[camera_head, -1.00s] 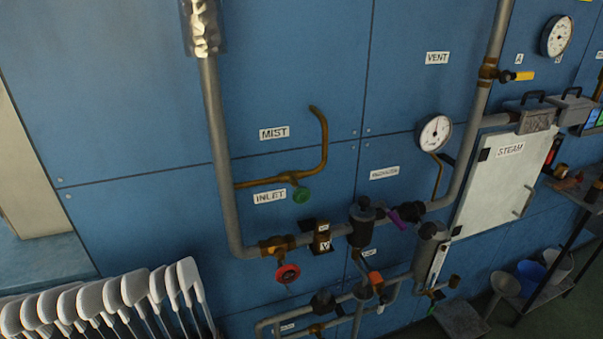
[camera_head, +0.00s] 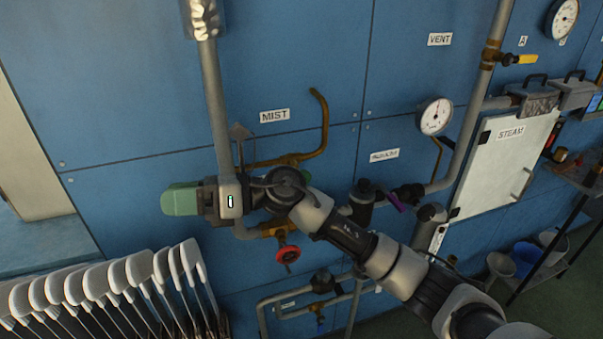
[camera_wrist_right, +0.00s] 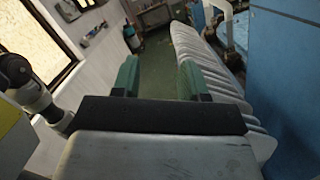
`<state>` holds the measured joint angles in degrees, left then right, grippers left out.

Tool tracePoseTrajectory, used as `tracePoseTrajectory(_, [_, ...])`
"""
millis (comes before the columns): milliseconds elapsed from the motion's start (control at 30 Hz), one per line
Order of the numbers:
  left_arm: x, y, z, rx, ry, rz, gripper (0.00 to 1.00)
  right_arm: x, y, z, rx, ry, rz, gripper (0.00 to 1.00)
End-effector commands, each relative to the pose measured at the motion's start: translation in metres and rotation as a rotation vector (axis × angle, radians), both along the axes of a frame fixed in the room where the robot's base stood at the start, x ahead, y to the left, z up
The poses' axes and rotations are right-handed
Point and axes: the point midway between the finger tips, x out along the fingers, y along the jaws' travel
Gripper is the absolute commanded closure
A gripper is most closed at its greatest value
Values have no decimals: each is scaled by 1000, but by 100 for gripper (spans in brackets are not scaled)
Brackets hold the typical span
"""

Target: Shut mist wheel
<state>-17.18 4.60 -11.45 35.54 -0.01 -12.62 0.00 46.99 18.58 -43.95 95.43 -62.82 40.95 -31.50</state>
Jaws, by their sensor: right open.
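The MIST label (camera_head: 274,115) is on the blue wall panel in the head view, above the brass mist pipe (camera_head: 322,130). My left gripper is not in view.
A red wheel (camera_head: 287,254) hangs just below my right arm. A grey vertical pipe (camera_head: 215,100) passes by the gripper.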

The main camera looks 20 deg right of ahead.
Motion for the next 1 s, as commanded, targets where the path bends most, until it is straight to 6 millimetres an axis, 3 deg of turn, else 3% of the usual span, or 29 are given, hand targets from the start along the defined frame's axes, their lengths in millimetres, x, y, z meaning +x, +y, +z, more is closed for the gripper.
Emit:
tracePoseTrajectory(133, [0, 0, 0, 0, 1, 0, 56, 20, -17, -17, -470, -306, 157, 56])
tracePoseTrajectory(267, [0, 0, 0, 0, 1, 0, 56, 49, -69, -22, -899, -462, 269, 56])
tracePoseTrajectory(400, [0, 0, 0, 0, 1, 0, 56, 75, -142, 1, -1303, -490, 346, 56])
tracePoseTrajectory(500, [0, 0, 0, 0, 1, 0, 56, 82, -185, 25, -1501, -457, 375, 56])
tracePoseTrajectory(600, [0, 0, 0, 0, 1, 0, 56, 83, -211, 42, -1616, -416, 393, 56])
tracePoseTrajectory(767, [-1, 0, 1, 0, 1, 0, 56, 82, -224, 44, -1671, -390, 406, 56])
tracePoseTrajectory(1000, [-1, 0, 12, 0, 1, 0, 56, 81, -223, 6, -1667, -388, 409, 56])
